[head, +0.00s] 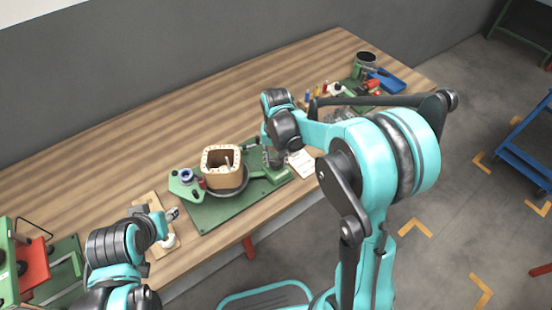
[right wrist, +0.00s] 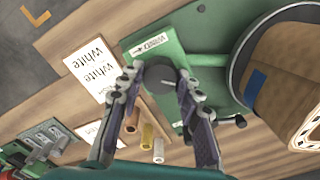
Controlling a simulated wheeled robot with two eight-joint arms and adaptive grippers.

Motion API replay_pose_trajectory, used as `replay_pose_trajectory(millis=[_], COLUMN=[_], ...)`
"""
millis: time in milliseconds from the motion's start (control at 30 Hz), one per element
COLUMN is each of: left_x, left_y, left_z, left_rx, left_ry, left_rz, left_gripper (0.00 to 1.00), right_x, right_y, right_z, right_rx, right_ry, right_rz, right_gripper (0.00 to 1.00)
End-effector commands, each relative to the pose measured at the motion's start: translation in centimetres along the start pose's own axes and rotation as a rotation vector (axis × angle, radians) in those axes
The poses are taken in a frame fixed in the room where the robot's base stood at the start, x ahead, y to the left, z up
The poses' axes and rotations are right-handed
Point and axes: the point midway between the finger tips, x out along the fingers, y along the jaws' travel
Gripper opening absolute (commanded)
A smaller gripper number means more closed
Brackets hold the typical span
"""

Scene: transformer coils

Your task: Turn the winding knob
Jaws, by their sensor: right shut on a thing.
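The winding machine has a green base (head: 207,217) on the wooden table, carrying a tan coil (head: 221,160) with a pale rim; the coil also shows at the right of the right wrist view (right wrist: 285,75). The dark round winding knob (right wrist: 160,82) sits on the machine's green end plate. My right gripper (right wrist: 159,70) has its two fingers on either side of the knob, shut on it. In the head view my right gripper (head: 274,158) is at the right end of the machine and hides the knob. My left gripper (head: 173,213) is left of the machine; its opening is too small to judge.
White labels (right wrist: 92,68) and several small coloured cylinders (right wrist: 147,136) lie beside the machine. Tools and a blue tray (head: 388,80) stand at the far right. A red and green device (head: 32,262) is at the near left. The back left of the table is clear.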

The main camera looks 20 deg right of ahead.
Motion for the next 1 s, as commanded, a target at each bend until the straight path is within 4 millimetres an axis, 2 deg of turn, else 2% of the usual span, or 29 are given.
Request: replay_pose_trajectory(millis=[1000], left_x=[-0.65], left_y=[0.0], left_z=[-0.47], left_rx=[0.0], left_ry=[0.0], left_rz=[0.0], left_gripper=[0.4], right_x=[-0.02], right_y=[0.0], right_z=[0.01], right_rx=[-0.941], right_ry=[0.0], right_rz=[0.0], right_gripper=[0.06])
